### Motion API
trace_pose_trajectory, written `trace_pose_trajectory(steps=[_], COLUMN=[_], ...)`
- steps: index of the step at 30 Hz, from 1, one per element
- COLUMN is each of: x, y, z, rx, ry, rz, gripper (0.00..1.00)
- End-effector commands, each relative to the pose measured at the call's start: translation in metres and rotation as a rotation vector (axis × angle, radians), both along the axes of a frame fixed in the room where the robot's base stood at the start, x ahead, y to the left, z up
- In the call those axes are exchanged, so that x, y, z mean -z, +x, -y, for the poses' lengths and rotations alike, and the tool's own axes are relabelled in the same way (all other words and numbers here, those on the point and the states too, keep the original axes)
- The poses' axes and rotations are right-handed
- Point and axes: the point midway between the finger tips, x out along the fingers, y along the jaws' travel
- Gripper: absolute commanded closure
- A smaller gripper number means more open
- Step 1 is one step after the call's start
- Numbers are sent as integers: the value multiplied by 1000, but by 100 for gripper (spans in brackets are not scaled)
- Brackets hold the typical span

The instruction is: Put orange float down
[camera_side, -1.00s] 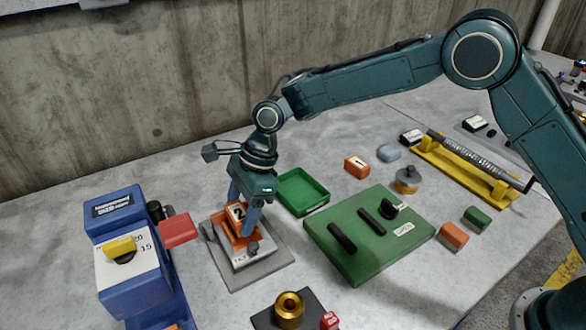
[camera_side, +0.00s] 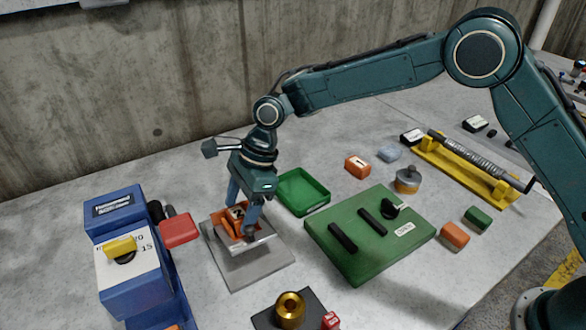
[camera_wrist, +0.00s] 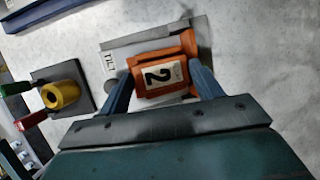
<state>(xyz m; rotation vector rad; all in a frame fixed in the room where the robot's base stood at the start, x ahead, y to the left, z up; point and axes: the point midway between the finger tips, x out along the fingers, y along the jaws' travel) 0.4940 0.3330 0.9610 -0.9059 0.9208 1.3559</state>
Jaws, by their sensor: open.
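The orange float (camera_side: 229,222), a block with a white label reading 2, rests on the pale tilt plate (camera_side: 262,239). The plate sits over a grey base (camera_side: 270,264). The float (camera_wrist: 151,63) also shows in the wrist view, with the plate's TILT label at its upper left. My gripper (camera_side: 243,216) is open, with one finger on each side of the float. In the wrist view the fingers of my gripper (camera_wrist: 163,88) stand beside the float's two ends. Whether either finger touches it is hard to tell.
A blue press (camera_side: 130,265) with a red paddle (camera_side: 180,230) stands at left. A green tray (camera_side: 302,192) lies behind the plate, and a green slotted board (camera_side: 365,255) lies to the right. A brass ring (camera_side: 290,308) is in front.

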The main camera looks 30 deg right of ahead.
Motion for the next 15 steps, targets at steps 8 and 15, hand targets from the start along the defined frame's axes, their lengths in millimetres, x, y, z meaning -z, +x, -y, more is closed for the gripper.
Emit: trace_pose_trajectory(steps=[8,15], x=[-47,-83], y=[-6,-4], z=[16,32], rx=[-25,-19], ry=[0,-1], rz=[-3,-1], gripper=[19,19])
